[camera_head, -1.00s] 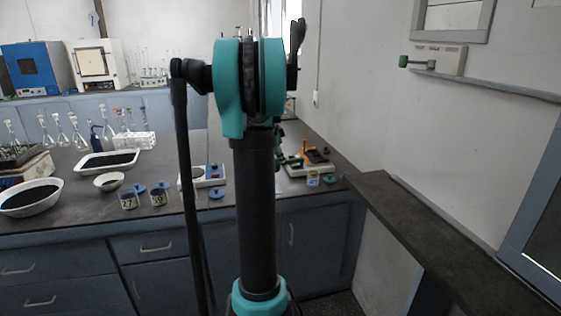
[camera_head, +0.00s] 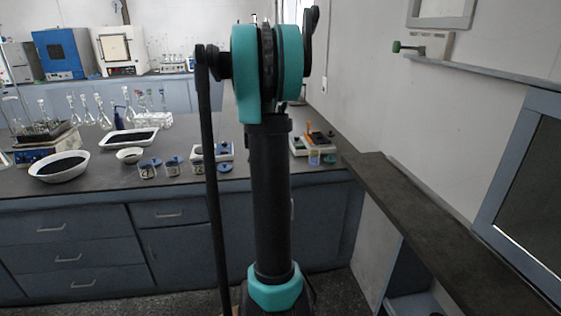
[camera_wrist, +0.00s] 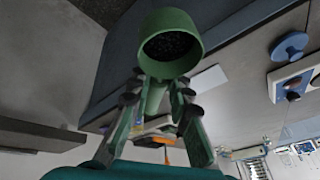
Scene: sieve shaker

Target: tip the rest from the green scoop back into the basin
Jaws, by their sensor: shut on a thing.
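In the wrist view the green scoop (camera_wrist: 170,68) is a round cup with dark grains inside. My gripper (camera_wrist: 157,92) is shut on its handle, and the cup's mouth faces the wrist camera. In the head view my arm hides the gripper and the scoop. A round white basin (camera_head: 36,176) with dark material in it stands at the left front of the bench. The scoop is not over the basin in any view.
A white tray (camera_head: 154,131) and a small white bowl (camera_head: 130,157) stand right of the basin. Flasks (camera_head: 88,116) stand behind. A wall and dark ledge (camera_head: 400,200) lie at right.

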